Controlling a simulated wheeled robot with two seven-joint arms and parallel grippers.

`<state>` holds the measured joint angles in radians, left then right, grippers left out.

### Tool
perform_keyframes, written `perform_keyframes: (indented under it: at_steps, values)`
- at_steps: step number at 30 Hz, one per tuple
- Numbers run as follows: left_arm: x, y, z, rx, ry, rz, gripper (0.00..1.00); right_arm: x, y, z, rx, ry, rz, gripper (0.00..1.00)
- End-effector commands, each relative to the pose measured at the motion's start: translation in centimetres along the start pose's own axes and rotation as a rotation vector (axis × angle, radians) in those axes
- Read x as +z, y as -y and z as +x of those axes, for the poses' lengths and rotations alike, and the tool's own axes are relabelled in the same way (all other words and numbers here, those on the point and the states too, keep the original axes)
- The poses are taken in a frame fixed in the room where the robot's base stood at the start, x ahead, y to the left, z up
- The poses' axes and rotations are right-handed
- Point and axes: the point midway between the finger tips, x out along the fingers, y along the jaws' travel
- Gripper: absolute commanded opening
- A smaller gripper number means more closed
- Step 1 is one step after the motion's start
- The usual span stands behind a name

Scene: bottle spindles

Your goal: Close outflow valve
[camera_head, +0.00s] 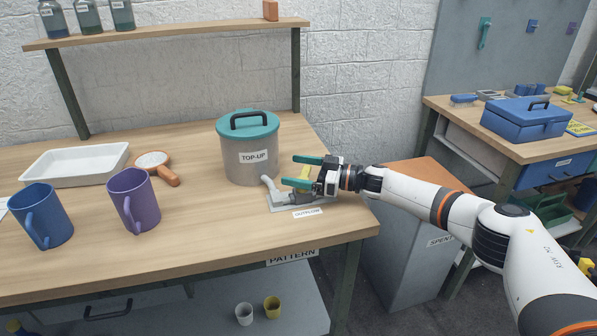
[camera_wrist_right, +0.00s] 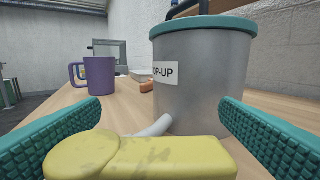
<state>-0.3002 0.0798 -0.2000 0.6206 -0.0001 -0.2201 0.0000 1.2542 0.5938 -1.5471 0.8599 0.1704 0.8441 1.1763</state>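The outflow valve's yellow lever (camera_head: 305,172) stands by the front right of the grey pot labelled TOP-UP (camera_head: 250,160). A grey spout (camera_head: 270,187) runs from the pot to the valve, above a plate labelled OUTFLOW (camera_head: 307,213). My right gripper (camera_head: 300,171) reaches in from the right, its teal fingers spread apart around the lever. In the right wrist view the yellow lever (camera_wrist_right: 140,158) lies crosswise between the fingers, close to the camera. I cannot tell whether either finger touches it. The pot (camera_wrist_right: 205,90) stands just beyond. My left gripper is out of view.
A purple mug (camera_head: 134,200), a blue mug (camera_head: 42,217), a white tray (camera_head: 75,165) and a wooden-handled round tool (camera_head: 158,166) stand left of the pot. A spent bin (camera_head: 405,255) stands under my right arm. The bench front centre is clear.

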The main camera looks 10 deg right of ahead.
Motion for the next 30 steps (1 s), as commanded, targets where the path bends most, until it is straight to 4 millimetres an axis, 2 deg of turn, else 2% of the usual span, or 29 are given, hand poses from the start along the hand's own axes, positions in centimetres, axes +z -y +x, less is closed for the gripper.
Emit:
perform_keyframes:
  at_steps: [6,10,21,25,30]
  values:
    - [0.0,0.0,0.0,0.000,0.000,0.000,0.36,-0.3,-0.2,0.0,0.005,-0.003,0.002,0.85]
    - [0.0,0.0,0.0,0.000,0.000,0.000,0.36,-0.3,-0.2,-1.1,0.005,-0.004,0.002,0.85]
    - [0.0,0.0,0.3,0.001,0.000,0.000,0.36,-0.3,0.0,-8.7,0.001,-0.003,0.001,0.85]
    - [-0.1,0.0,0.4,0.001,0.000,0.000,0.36,-0.2,0.0,-10.6,0.002,-0.002,0.001,0.85]
    - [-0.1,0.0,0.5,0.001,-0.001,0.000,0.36,-0.1,0.0,-11.8,0.003,-0.001,0.001,0.85]
